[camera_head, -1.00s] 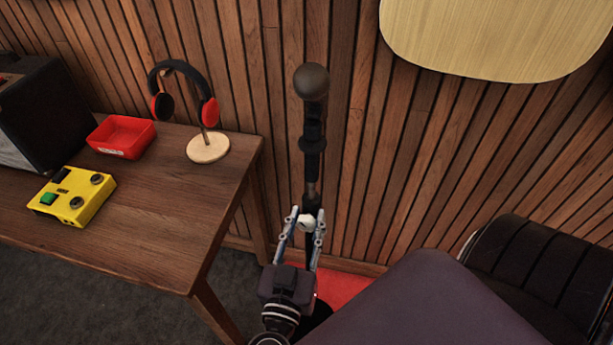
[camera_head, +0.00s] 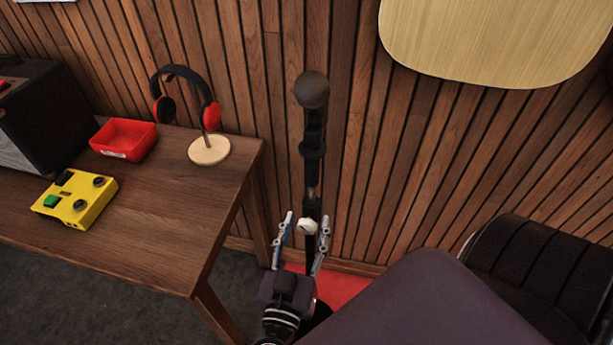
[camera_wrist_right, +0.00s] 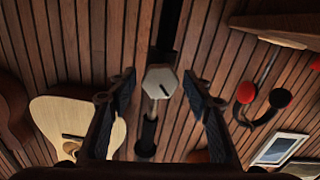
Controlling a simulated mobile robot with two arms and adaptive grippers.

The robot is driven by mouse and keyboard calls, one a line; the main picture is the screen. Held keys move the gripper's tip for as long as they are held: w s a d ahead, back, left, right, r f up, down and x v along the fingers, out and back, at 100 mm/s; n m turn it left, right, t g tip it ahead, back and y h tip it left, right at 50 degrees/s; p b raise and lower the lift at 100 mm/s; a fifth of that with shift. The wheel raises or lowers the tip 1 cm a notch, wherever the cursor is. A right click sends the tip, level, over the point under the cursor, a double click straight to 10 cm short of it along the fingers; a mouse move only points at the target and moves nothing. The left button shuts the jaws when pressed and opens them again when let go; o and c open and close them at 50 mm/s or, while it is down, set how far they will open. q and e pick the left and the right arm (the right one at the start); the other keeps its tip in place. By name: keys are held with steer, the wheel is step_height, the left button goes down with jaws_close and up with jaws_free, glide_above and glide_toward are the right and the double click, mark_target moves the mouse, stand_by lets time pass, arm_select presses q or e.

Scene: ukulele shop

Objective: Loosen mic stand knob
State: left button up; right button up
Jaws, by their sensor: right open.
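The black mic stand (camera_head: 313,180) stands upright against the slatted wall, with a round dark microphone head (camera_head: 311,90) on top. Its pale, faceted knob (camera_head: 307,226) sits on the lower part of the pole. My right gripper (camera_head: 306,220) is open, with one finger on each side of the knob. In the right wrist view the hexagonal knob (camera_wrist_right: 160,81) lies centred between the spread fingers, with a visible gap to each one. Whether the knob is level in depth with the fingertips is hard to tell. My left gripper is not in view.
A wooden table (camera_head: 150,225) on the left holds a yellow pedal box (camera_head: 75,200), a red tray (camera_head: 124,140), headphones on a stand (camera_head: 209,150) and a black amplifier (camera_head: 45,115). A dark padded seat (camera_head: 540,270) is at the right. A guitar (camera_wrist_right: 75,120) shows in the wrist view.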

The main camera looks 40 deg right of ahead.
steer(key=v, duration=0.7)
